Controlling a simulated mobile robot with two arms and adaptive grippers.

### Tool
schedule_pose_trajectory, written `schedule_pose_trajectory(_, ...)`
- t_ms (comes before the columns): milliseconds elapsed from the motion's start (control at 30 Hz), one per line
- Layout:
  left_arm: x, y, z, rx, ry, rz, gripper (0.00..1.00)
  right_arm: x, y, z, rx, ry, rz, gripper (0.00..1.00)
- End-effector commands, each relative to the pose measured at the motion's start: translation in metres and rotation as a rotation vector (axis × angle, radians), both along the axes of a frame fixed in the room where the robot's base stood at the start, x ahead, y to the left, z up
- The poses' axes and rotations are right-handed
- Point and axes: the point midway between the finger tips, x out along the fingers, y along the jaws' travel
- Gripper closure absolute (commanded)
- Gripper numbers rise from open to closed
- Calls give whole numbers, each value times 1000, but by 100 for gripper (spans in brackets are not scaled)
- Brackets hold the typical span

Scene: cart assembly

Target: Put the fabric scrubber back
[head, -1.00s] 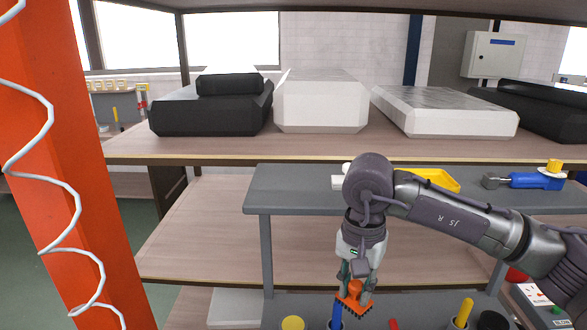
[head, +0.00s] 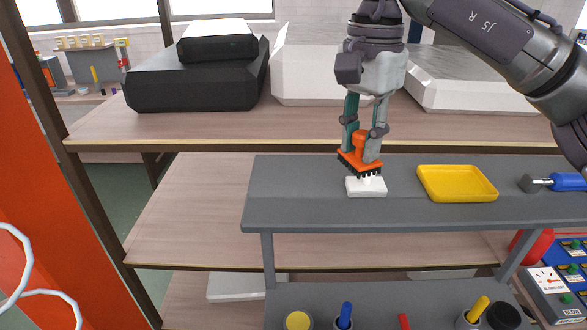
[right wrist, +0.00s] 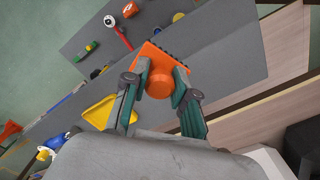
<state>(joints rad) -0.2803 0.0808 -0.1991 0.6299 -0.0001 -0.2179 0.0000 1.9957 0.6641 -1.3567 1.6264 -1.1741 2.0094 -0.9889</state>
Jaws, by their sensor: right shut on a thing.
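The fabric scrubber (head: 359,160) is orange with dark bristles on its underside. My right gripper (head: 363,135) is shut on its knob and holds it bristles down. It is just above a small white block-like holder (head: 366,187) on the cart's grey top shelf (head: 300,195). Whether the bristles touch the holder I cannot tell. In the right wrist view the scrubber (right wrist: 158,74) sits between the fingertips and hides the holder. My left gripper is not in view.
A yellow tray (head: 457,184) and a blue-handled tool (head: 555,182) lie to the right on the top shelf. Its left part is clear. Several items stand on the cart's lower level. A wooden shelf (head: 200,133) with black and white cases is behind.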

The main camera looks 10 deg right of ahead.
Motion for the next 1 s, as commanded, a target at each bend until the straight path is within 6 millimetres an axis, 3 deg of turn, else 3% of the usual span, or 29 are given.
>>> schedule_pose_trajectory(167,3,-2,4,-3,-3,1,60,14,11,-9,0,4,1,100)
schedule_pose_trajectory(400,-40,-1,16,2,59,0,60,60,41,-42,1,8,1,100)
schedule_pose_trajectory(500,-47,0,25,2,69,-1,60,77,51,-52,0,4,0,100)
schedule_pose_trajectory(633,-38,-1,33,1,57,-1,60,92,60,-63,0,2,-1,100)
schedule_pose_trajectory(833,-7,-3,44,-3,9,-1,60,97,63,-78,-1,2,1,100)
schedule_pose_trajectory(1000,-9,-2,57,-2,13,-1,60,96,62,-102,-1,2,-1,100)
